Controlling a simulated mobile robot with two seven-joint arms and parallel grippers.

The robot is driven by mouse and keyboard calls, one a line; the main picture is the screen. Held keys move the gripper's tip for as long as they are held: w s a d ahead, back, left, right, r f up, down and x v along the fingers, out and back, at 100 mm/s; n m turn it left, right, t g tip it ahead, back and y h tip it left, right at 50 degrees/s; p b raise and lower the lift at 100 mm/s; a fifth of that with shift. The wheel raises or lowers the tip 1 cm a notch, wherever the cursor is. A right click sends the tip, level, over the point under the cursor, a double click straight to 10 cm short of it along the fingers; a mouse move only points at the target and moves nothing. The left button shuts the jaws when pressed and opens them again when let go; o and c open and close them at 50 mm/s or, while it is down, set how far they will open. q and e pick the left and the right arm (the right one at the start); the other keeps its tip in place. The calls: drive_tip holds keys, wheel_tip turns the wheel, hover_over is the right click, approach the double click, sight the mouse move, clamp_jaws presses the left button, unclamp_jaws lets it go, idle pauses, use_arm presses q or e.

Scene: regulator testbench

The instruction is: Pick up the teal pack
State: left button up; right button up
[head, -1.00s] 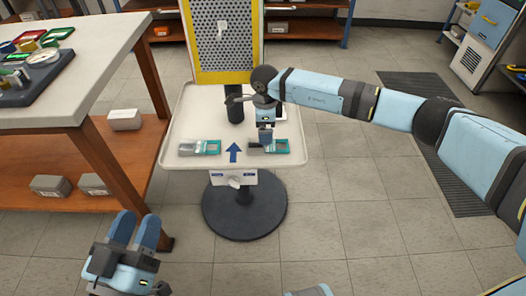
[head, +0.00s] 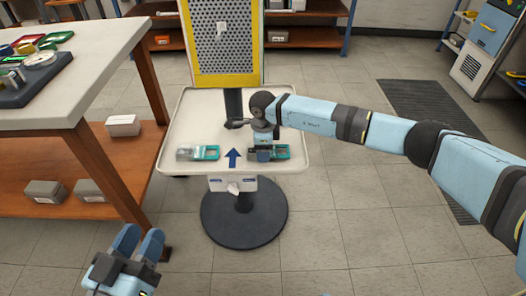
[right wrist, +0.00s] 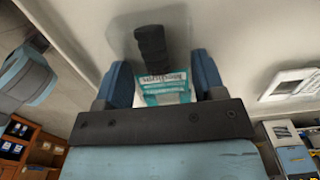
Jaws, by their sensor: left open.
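Two packs with teal ends lie on the pale tray (head: 183,112), one on each side of a blue arrow. The left pack (head: 198,153) lies clear of both grippers. My right gripper (head: 264,155) reaches down over the right pack (head: 282,152). In the right wrist view its blue fingers (right wrist: 163,84) stand on both sides of a teal and white labelled pack (right wrist: 165,96) with a black item in it. I cannot tell whether the fingers press on it. My left gripper (head: 139,242) is open and empty, low at the left, away from the tray.
A perforated panel with a yellow frame (head: 222,79) stands behind the tray. The tray sits on a post with a round dark base (head: 217,226). A white-topped workbench (head: 100,75) with trays and parts is at the left.

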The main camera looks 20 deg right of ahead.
use_arm(q)
drive_tip(key=shift+r, duration=0.1)
use_arm(e)
drive_tip(key=shift+r, duration=0.1)
